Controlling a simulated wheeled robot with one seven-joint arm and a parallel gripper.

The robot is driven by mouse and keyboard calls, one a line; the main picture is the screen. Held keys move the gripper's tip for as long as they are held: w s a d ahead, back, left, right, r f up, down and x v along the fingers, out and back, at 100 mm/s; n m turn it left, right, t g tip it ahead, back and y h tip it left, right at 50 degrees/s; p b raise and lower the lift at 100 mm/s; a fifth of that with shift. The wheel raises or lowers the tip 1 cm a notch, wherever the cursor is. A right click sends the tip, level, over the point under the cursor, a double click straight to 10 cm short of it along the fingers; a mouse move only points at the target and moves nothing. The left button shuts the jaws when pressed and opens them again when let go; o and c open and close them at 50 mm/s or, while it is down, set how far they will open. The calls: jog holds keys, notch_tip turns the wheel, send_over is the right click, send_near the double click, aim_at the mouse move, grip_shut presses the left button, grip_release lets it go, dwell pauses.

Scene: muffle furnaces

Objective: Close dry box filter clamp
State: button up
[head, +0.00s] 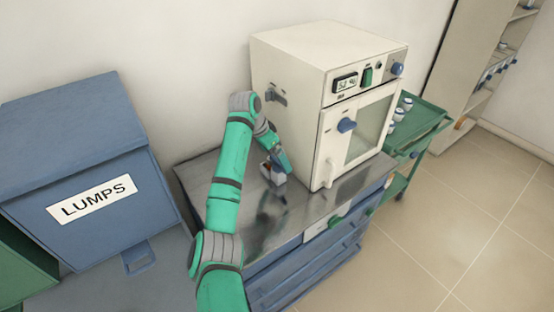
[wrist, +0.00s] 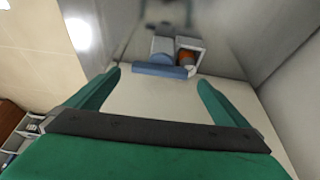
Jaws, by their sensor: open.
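The dry box (head: 300,65) is a cream cabinet with a windowed door, standing on a metal-topped bench. In the wrist view, a small pale housing (wrist: 194,46) with an orange-red part inside and a blue bar (wrist: 160,70) across its front sits low by the cream wall; this looks like the filter clamp. Whether the bar is fully latched I cannot tell. My gripper (wrist: 159,80) is open and empty, its fingertips either side of the blue bar and apart from it. In the head view my gripper (head: 280,160) is low beside the box's left wall, partly hiding the housing.
A dark grey fitting (head: 276,97) sticks out of the box's left wall, close to my arm. A blue bin marked LUMPS (head: 92,197) stands at left. The metal bench top (head: 262,222) is clear in front. A green cart (head: 425,118) stands at right.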

jog(key=v, duration=0.7)
jog(key=shift+s+r, duration=0.2)
jog(key=shift+r, duration=0.05)
jog(key=shift+a, duration=0.1)
